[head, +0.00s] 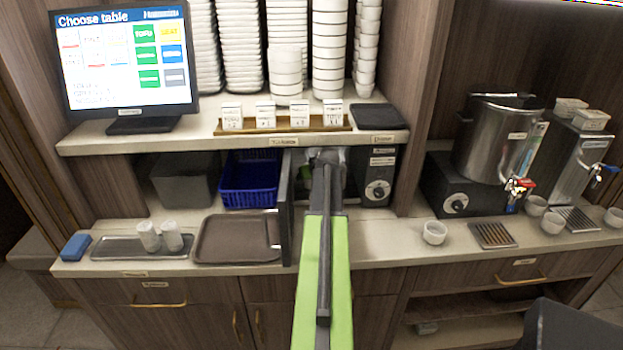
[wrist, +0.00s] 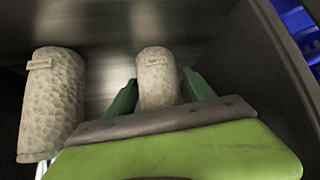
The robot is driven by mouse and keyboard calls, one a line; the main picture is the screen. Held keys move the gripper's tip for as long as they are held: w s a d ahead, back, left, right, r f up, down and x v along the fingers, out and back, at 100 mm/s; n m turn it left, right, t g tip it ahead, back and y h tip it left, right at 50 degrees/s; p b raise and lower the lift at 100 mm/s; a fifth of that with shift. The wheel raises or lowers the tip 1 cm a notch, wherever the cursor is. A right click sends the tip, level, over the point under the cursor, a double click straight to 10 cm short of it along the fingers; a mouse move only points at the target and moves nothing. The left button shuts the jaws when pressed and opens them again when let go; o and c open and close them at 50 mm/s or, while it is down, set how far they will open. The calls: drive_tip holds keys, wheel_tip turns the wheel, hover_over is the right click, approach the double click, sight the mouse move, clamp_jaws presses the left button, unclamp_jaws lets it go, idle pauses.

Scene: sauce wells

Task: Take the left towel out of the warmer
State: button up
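The towel warmer (head: 378,175) stands under the counter shelf, its door (head: 287,205) swung open to the left. My gripper reaches into it; in the head view my arm hides most of the inside. The wrist view shows two pale rolled towels upright in the warmer. The left towel (wrist: 157,80), on the side toward the door and blue basket, stands between my gripper's (wrist: 160,80) two green fingers. The fingers are open, with narrow gaps beside the towel. The other towel (wrist: 52,105) stands apart, at the left of the wrist view.
A blue basket (head: 249,192) and grey bin (head: 186,180) are left of the door. A brown tray (head: 230,240) and a metal tray (head: 115,248) with two white rolls lie on the counter. A small white cup (head: 434,233) stands at right. The shelf edge (head: 230,143) is just above the warmer.

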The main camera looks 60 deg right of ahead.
drive_tip(key=c, duration=1.2)
